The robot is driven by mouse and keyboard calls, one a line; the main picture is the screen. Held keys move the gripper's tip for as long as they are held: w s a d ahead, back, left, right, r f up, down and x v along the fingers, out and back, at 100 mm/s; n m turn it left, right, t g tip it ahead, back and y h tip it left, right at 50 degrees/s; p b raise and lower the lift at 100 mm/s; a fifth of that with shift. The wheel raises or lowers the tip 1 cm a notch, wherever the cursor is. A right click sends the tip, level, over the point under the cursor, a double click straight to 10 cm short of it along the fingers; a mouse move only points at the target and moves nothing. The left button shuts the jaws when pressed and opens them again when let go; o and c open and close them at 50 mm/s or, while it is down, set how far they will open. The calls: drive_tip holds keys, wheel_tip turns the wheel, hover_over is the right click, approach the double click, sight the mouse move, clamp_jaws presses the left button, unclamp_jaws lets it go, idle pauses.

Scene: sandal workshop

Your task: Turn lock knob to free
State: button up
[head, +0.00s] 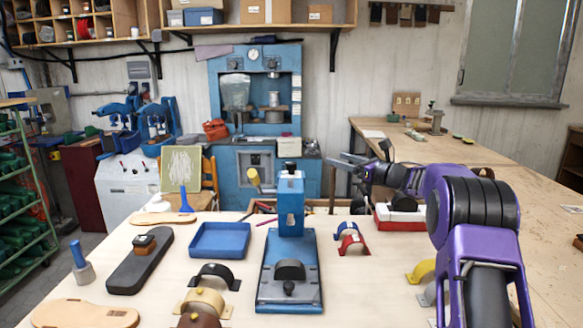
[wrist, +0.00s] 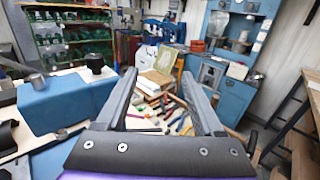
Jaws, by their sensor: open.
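I cannot tell for sure which part is the lock knob. In the wrist view, the blue press head (wrist: 65,105) fills the left side, with a black round knob (wrist: 95,62) on top and a grey bar beside it. My gripper (head: 347,160) is open and empty, to the right of the press top and apart from it. Its two fingers (wrist: 158,70) also show in the wrist view, with nothing between them.
A blue tray (head: 220,252), a dark sole (head: 127,285), and black and tan arched straps (head: 202,300) lie left of the press. Red and blue straps (head: 352,251) and a red-and-white box (head: 402,208) lie right. A large blue machine (head: 222,172) stands behind.

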drive_tip(key=d, duration=0.5)
drive_tip(key=shift+w, duration=0.3)
drive_tip(key=shift+f+b, duration=0.15)
drive_tip(key=shift+b, duration=0.45)
drive_tip(key=b+v, duration=0.2)
drive_tip(key=v, duration=1.5)
drive_tip(key=shift+s+d, duration=0.2)
